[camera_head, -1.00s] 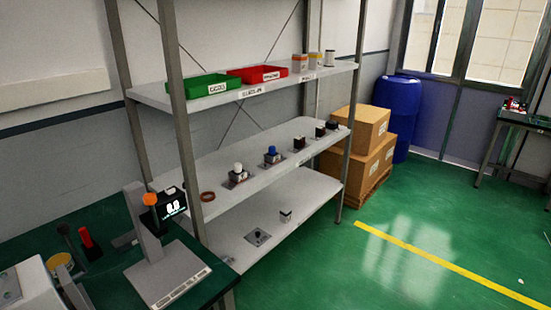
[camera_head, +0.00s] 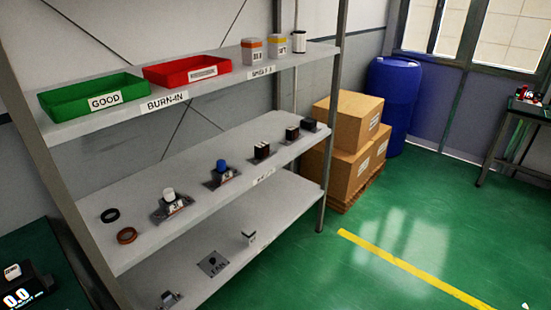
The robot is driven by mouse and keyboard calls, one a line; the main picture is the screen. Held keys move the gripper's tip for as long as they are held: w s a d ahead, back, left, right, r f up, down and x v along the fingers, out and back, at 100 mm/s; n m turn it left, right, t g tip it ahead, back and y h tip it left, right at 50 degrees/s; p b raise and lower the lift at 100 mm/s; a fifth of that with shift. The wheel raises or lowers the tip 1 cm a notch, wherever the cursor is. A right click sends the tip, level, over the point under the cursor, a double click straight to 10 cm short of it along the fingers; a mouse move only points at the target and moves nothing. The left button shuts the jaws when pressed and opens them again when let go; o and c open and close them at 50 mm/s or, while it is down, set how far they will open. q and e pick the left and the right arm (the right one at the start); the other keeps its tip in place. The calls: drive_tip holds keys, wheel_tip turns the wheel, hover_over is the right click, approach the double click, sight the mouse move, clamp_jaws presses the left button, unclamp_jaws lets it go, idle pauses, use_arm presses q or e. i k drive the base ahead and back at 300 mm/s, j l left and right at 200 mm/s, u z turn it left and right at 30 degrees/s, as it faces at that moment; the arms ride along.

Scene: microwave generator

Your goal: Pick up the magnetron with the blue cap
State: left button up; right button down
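The magnetron with the blue cap (camera_head: 222,171) stands upright on the middle shelf (camera_head: 205,207) of the rack, about halfway along. A magnetron with a white cap (camera_head: 170,204) stands to its left on the same shelf. Several dark-topped units, one of them here (camera_head: 262,152), stand to its right. Neither of my grippers shows in the view.
Rings lie at the middle shelf's left end. Stacked boxes (camera_head: 350,130) and a blue barrel (camera_head: 391,100) stand right. Green floor (camera_head: 330,285) before the rack is open.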

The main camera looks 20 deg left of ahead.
sight(223, 174)
drive_tip(key=i, duration=0.85)
drive_tip(key=i+l, duration=0.15)
drive_tip(key=i, duration=0.65)
drive_tip(key=i+u, duration=0.3)
drive_tip(key=u, duration=0.15)
drive_tip(key=i+l+u, duration=0.2)
drive_tip(key=u, duration=0.25)
drive_tip(key=i+l+u, duration=0.65)
drive_tip(key=u, duration=0.2)
